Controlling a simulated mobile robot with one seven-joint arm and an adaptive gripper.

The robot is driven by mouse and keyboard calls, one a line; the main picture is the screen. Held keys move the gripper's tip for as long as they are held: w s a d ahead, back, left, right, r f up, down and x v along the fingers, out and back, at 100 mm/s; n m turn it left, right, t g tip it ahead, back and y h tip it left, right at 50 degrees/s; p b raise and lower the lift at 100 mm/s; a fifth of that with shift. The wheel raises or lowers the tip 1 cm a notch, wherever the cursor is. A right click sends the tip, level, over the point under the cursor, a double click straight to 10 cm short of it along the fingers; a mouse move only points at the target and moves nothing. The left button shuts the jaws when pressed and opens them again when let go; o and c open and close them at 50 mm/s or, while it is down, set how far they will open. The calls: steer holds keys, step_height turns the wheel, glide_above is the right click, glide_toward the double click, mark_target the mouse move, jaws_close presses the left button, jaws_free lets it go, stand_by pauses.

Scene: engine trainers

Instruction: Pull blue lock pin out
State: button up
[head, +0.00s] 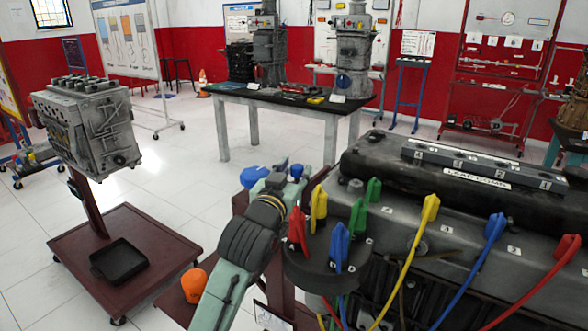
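My arm reaches up from the bottom centre of the head view, and my gripper (277,180) is at its far end, beside the left end of the near engine (440,200). I cannot make out its fingertips or whether it is open or shut. A rounded blue part (253,176) shows just left of the gripper; it may be the blue lock pin, but its shaft is hidden. Smaller blue bits (297,171) show at the gripper's right side, and I cannot tell what they belong to. Whether the gripper touches any blue part is unclear.
A distributor cap (325,258) with coloured leads stands close right of my arm. An orange rounded object (193,285) is left of it. Another engine (88,120) on a dark red stand (75,245) is at left. A table (280,105) stands behind. White floor between is clear.

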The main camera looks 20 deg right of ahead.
steer(key=shift+c, duration=0.3)
jaws_close()
stand_by(0.5)
